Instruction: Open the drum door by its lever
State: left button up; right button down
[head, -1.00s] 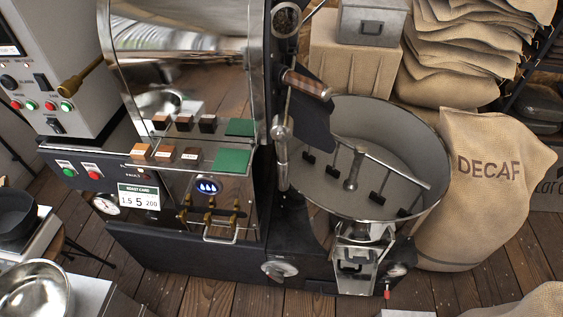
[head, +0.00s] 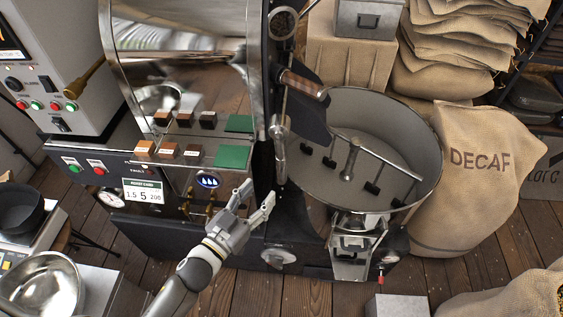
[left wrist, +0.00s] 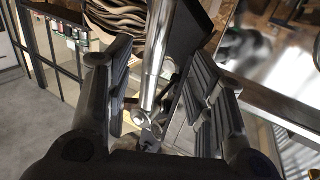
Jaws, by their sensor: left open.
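The lever is a shiny metal rod (head: 280,140) on the front of the roaster. A wooden handle (head: 305,84) sticks out near its top, by a dark plate (head: 308,120). I cannot tell which part is the drum door itself. My left gripper (head: 258,196) is open and empty, below and left of the rod's lower end, in front of the roaster. In the left wrist view a shiny metal bar (left wrist: 158,55) shows beyond and between the open fingers (left wrist: 160,90); contact is not visible. My right gripper is not in view.
The round cooling tray (head: 425,170) stands right of the rod. A DECAF sack (head: 480,190) is at the right. A steel bowl (head: 45,285) and a black pan (head: 20,210) are at lower left.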

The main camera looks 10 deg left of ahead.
aim_at(278, 170)
pick_arm(q)
jog(key=x, duration=0.3)
jog(key=p+x, duration=0.1)
jog(key=x, duration=0.3)
jog(key=r+x, duration=0.1)
jog(key=x, duration=0.3)
jog(key=shift+d+r, duration=0.15)
jog(key=shift+s, duration=0.1)
grip_shut()
